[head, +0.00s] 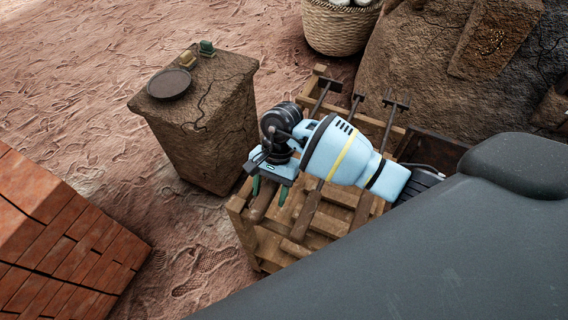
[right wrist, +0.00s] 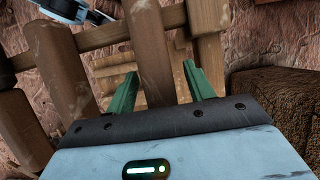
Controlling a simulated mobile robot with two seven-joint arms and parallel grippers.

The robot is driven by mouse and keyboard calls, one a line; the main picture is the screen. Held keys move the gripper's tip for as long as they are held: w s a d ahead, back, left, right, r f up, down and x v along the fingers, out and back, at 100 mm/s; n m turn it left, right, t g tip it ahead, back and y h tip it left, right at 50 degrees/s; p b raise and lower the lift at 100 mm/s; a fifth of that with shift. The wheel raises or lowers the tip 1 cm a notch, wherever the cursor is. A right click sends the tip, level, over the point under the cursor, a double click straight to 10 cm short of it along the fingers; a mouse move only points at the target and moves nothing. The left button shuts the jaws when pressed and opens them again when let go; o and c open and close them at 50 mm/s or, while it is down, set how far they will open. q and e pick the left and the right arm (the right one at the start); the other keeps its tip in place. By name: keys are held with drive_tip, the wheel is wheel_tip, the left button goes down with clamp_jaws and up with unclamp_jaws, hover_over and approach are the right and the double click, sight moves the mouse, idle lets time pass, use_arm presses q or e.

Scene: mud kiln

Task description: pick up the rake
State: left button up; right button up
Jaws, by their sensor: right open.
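Several long-handled tools lie side by side on a wooden rack (head: 240,222), with thick wooden handles at the near end and dark metal heads at the far end. The left tool (head: 325,88) and the right tool (head: 393,106) have crossbar heads; which one is the rake I cannot tell for sure. My right gripper (head: 270,192) is open over the left end of the rack, green fingers pointing down near the left handle (head: 263,203). In the right wrist view, a wooden piece (right wrist: 153,50) shows between the fingertips (right wrist: 161,87); contact cannot be told. My left gripper is not in view.
A clay block (head: 205,125) left of the rack carries a dark plate (head: 169,83) and two small items. A brick stack (head: 60,240) stands at the lower left. A basket (head: 340,28) and a large mud structure (head: 420,65) stand behind. Sandy ground between is free.

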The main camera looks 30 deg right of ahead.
drive_tip(key=shift+c, duration=1.2)
clamp_jaws()
drive_tip(key=shift+r, duration=0.1)
wheel_tip(320, 180, up, 10)
